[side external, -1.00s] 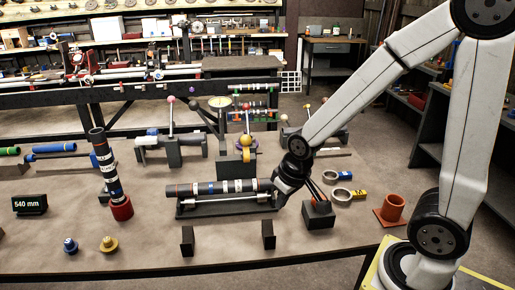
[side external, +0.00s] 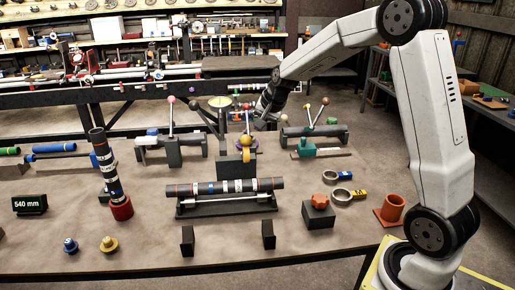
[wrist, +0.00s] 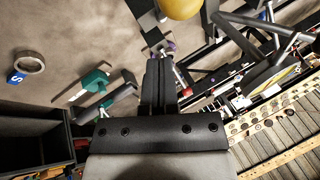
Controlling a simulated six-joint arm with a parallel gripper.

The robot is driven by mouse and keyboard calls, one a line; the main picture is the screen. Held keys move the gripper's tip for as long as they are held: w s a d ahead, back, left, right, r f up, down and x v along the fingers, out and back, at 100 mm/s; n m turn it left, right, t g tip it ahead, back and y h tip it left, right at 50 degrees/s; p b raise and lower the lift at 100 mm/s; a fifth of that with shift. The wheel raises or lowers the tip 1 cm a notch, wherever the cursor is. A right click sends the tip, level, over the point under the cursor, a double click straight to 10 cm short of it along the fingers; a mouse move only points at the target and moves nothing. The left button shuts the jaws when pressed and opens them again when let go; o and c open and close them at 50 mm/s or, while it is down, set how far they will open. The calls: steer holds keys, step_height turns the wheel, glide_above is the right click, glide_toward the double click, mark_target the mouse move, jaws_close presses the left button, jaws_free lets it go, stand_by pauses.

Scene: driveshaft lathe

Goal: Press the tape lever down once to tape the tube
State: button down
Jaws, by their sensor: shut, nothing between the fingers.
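The dark tube (side external: 208,188) with white and red bands lies level on a black cradle (side external: 225,209) at the table's middle. Behind it stands a dark device (side external: 236,172) with a yellow and purple round part (side external: 244,143). Thin levers with ball ends rise around it; I cannot tell for sure which is the tape lever. My gripper (side external: 260,122) is raised behind the tube, just right of this device, pointing down. In the wrist view my gripper (wrist: 160,62) is shut and empty, with a yellow ball (wrist: 180,7) beyond the fingertips. Contact with any lever cannot be made out.
A lever device with green parts (side external: 310,152) stands at right, another (side external: 172,150) at left. A banded tube (side external: 106,172) stands upright at left.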

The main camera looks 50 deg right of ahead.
steer(key=w+d+r+g+y, duration=0.1)
steer(key=w+r+g+y, duration=0.1)
steer(key=w+r+y, duration=0.2)
steer(key=shift+w+d+r+m+g, duration=0.2)
steer(key=shift+w+r+m+g, duration=0.15)
steer(key=shift+w+r, duration=1.35)
steer(key=shift+s+a+f, duration=0.1)
steer(key=shift+s+a+f, duration=0.7)
steer(key=shift+f, duration=0.3)
steer(key=shift+s+a+f, duration=0.65)
steer(key=shift+a+f, duration=0.05)
steer(key=shift+f, duration=0.3)
steer(key=shift+s+a+f, duration=0.7)
steer(key=shift+f, duration=0.3)
